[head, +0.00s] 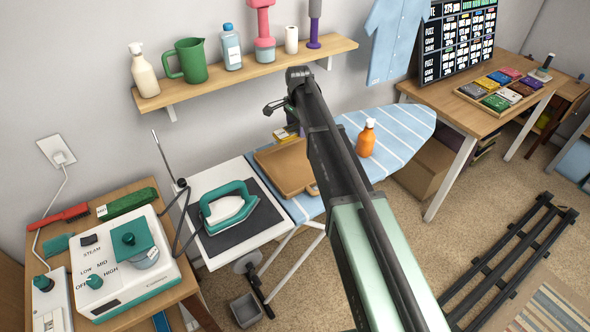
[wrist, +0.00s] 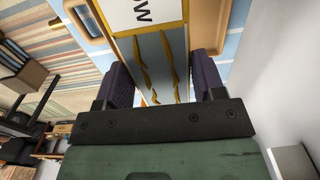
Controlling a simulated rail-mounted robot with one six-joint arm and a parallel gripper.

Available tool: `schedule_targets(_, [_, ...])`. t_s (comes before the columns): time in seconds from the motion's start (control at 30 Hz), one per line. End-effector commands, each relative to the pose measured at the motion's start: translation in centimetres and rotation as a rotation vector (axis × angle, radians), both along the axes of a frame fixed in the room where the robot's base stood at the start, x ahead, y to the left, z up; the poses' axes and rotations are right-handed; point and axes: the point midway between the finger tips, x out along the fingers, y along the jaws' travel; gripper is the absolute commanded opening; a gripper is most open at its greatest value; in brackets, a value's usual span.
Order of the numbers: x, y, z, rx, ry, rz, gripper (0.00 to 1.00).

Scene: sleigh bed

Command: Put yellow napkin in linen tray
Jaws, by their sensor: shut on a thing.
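My gripper (wrist: 162,72) is shut on the yellow napkin (wrist: 155,62), with one dark pad on each side. Between the pads the napkin shows a grey face with wavy yellow folds, and beyond it a yellow border and a white label with a "W". In the head view the napkin (head: 284,135) is a small yellow piece beside my arm, above the back of the ironing board. The tan linen tray (head: 281,168) lies on the ironing board, partly hidden by my arm. Its rim (wrist: 208,24) shows behind the napkin in the wrist view. I cannot tell whether they touch.
An orange bottle (head: 367,138) stands on the striped ironing board (head: 402,130). A teal iron (head: 228,205) rests on the dark pad to the left. A shelf (head: 250,73) with bottles hangs behind. A tray of coloured folded pieces (head: 505,88) sits on the right desk.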

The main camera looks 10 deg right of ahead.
Motion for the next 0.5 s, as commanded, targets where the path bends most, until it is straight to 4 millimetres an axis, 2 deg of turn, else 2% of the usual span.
schedule_targets(0.03, [0.0,0.0,-3.8,0.0,0.0,0.0,0.39])
schedule_targets(0.2, [0.0,0.0,-9.6,0.0,0.0,0.0,0.39])
schedule_targets(0.3, [0.0,0.0,-11.3,0.0,0.0,0.0,0.39])
schedule_targets(0.5, [0.0,0.0,-11.5,0.0,0.0,0.0,0.39])
